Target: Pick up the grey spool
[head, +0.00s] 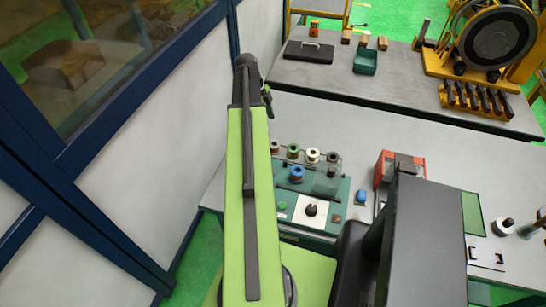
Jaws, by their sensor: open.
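A row of small spools stands along the back of a green winding unit (338,205) on the grey bench. The dark grey spool (333,157) is at the right end of this row, beside a white one (312,155), a green one (292,150) and a reddish one (276,147). A blue spool (297,174) sits in front of them. My green arm rises just left of the unit and ends in a dark joint. I cannot make out my gripper's fingers; they are hidden or out of sight. Nothing is seen touching the grey spool.
A red box (383,168) and a blue item (361,197) are right of the unit. A dark part blocks the bench behind it at lower right. A back table (400,85) holds a black case (308,52), a green bin (366,62) and a large wheel (495,40). A wall closes the left.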

